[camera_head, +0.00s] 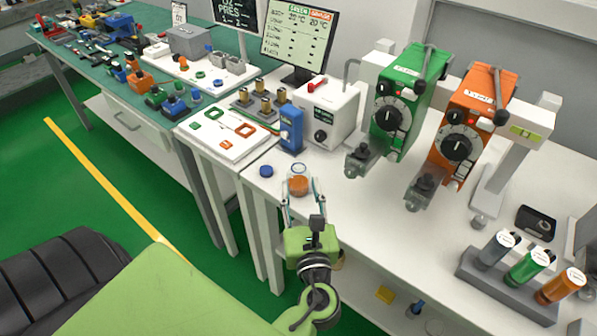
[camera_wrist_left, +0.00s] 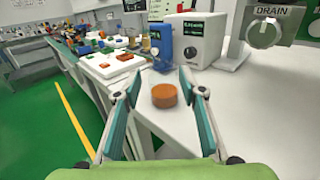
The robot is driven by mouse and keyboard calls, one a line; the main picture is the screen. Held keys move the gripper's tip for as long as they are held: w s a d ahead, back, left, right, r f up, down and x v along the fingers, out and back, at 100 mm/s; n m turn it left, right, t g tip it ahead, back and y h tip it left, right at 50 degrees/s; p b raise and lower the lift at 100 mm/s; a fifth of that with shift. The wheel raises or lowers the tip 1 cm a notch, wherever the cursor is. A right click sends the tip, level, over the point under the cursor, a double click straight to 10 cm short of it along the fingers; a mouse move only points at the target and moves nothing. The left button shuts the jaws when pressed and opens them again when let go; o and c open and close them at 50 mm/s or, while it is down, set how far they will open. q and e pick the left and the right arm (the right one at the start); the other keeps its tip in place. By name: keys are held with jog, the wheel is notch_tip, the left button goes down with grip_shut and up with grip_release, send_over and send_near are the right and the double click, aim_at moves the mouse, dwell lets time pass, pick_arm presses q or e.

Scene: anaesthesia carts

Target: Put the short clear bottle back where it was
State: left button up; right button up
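The short clear bottle (camera_head: 298,170) stands upright on the white table near its front left edge, with orange contents low in it. In the left wrist view only an orange short cylinder (camera_wrist_left: 164,96) shows clearly at that spot; the clear walls are hard to make out. My left gripper (camera_head: 299,185) has its fingers spread, one on each side of the bottle. In the left wrist view the fingers (camera_wrist_left: 160,78) are wide apart, with the orange part between them and no clear contact. My right gripper is not in view.
A blue round cap (camera_head: 266,171) lies left of the bottle. A blue device (camera_head: 291,130) and white box (camera_head: 327,115) stand behind. Green (camera_head: 408,105) and orange (camera_head: 468,130) vaporizers stand to the right. Table between bottle and cylinder rack (camera_head: 510,285) is mostly clear.

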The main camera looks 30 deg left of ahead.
pick_arm(q)
jog(key=v, duration=0.4)
dwell(0.4)
